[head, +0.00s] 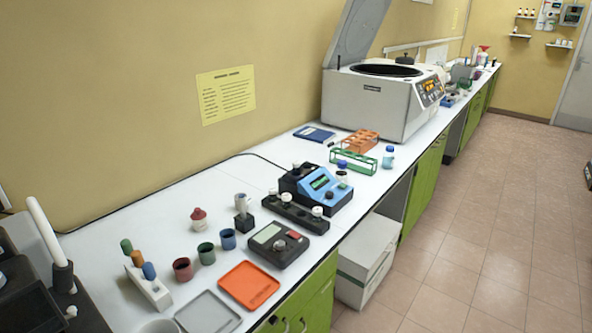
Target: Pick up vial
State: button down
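Several small containers could be the vial, and I cannot tell which one is meant. A small clear vial (342,180) stands upright at the right side of the blue and black analyser (322,185). White-capped vials (317,211) sit in a long black rack (297,213) in front of the analyser. A clear bottle with a blue cap (388,158) stands on the bench to the right of the green rack (353,161). My gripper is not in view, so its state does not show.
The white bench (150,220) holds an orange tray (249,286), a grey tray (208,313), a dark meter (277,244), coloured cups (206,253) and an orange rack (359,141). A large open-lidded centrifuge (372,108) stands farther back. The tiled floor (470,240) at the right is clear.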

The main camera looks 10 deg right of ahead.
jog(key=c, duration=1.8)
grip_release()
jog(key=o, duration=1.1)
